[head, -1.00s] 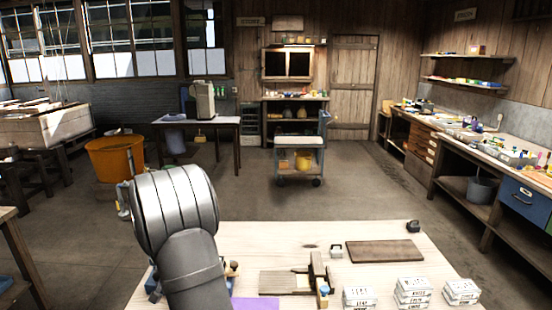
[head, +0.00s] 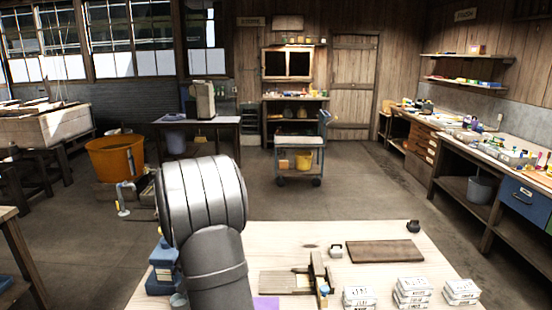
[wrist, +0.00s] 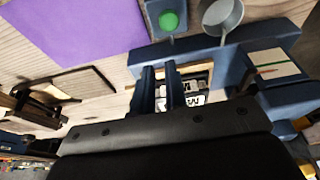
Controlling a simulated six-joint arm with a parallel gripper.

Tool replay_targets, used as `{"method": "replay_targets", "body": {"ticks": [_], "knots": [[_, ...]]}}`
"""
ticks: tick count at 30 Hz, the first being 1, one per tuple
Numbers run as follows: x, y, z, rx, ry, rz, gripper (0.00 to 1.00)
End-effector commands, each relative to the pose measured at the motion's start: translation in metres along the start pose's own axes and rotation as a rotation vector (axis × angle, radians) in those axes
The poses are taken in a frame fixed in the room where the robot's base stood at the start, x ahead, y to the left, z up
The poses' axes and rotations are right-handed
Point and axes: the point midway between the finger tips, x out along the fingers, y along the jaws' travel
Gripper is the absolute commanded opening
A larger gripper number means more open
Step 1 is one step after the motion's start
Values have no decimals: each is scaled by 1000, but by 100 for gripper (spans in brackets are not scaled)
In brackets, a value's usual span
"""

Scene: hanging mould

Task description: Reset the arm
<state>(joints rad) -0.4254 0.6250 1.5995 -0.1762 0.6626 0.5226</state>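My gripper (wrist: 163,90) shows in the wrist view as two dark blue fingers with a gap between them. Nothing is seen held in the gap. Behind the fingers lies a wooden-edged tray holding white pieces with dark marks (wrist: 194,100). In the head view my own grey arm stands over the left part of the pale table (head: 390,233), and the gripper is hidden.
The table holds a purple sheet (wrist: 80,28), a wooden fixture (head: 320,275), a brown board (head: 385,252), stacked white boxes (head: 411,292) and a blue stand (head: 163,272). A green round thing (wrist: 169,21) and grey pan (wrist: 223,15) sit near the gripper.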

Motion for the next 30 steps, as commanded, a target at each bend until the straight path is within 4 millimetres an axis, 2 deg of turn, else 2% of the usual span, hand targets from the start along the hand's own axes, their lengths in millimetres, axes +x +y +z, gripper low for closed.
{"method": "replay_targets", "body": {"ticks": [8,20,30], "knots": [[-29,49,-4,7,3,1,12],[-34,128,15,161,-4,47,12],[-42,190,40,296,-8,85,12]]}}
